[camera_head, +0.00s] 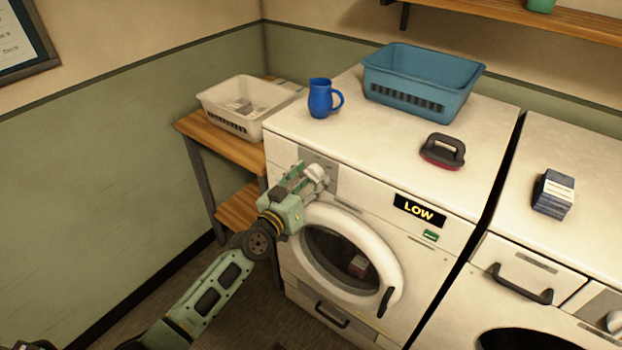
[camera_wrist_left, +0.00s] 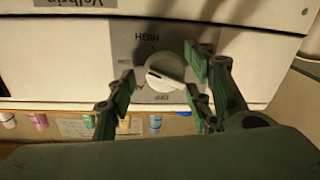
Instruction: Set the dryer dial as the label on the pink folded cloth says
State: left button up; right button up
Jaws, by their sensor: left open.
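The white dryer (camera_head: 375,195) has a round door and a LOW sign (camera_head: 419,210). Its dial (camera_wrist_left: 166,72) is a white knob on a grey panel (camera_wrist_left: 128,40), marked HIGH and with smaller words that are hard to read. I cannot tell which mark the knob points to. My left gripper (camera_head: 312,178) is open at the dryer's upper left front. In the left wrist view its fingers (camera_wrist_left: 160,84) stand on both sides of the dial; contact is unclear. I do not see a pink folded cloth or readable cloth label. My right gripper is not in view.
On the dryer top are a blue jug (camera_head: 320,99), a teal basket (camera_head: 420,85) and a black-handled brush (camera_head: 442,151). A blue stack (camera_head: 553,193) lies on the machine at right. A white basket (camera_head: 245,106) stands on the wooden shelf unit (camera_head: 205,135) at left.

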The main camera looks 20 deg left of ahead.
pick_arm(q)
jog(key=shift+w+d, duration=0.1)
jog(key=shift+w, duration=0.2)
jog(key=c, duration=1)
jog(key=shift+r+n+p, duration=0.15)
jog(key=shift+n+p, duration=0.15)
jog(key=shift+n, duration=1)
jog(key=shift+c, duration=0.4)
jog(key=o, duration=1.1)
jog(key=shift+s, duration=0.1)
